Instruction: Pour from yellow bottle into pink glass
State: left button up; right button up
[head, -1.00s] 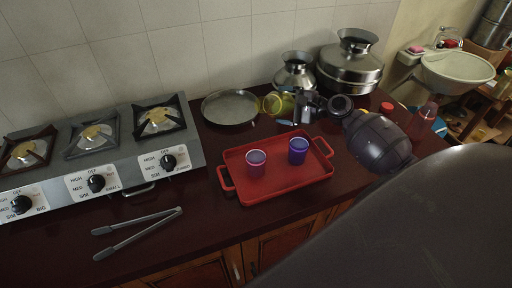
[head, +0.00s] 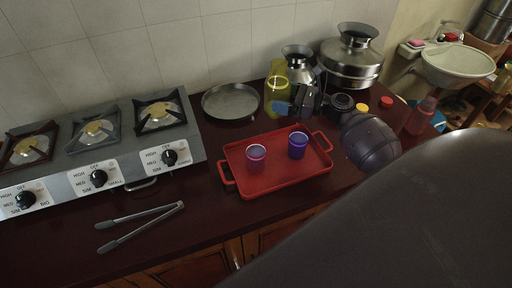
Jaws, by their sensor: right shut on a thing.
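The yellow bottle (head: 277,97) is see-through and stands upright at the back of the counter, between the round steel pan and the steel pots. My right gripper (head: 284,107) reaches in from the right and is shut on the bottle's side. I cannot tell whether the bottle's base touches the counter. The pink glass (head: 256,158) stands upright on the left part of the red tray (head: 285,182), in front of the bottle and apart from it. Its contents are too small to make out. My left gripper is not in view.
A purple glass (head: 298,145) stands on the tray. A pan (head: 230,103), steel pots (head: 350,65), a yellow cap (head: 362,108), a red cap (head: 386,101) and a reddish bottle (head: 421,115) are around. Tongs (head: 140,225) lie before the stove (head: 100,150).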

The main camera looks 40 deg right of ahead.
aim_at(285, 88)
jog(key=shift+r, duration=0.2)
dwell(0.3)
jog(key=shift+r, duration=1.4)
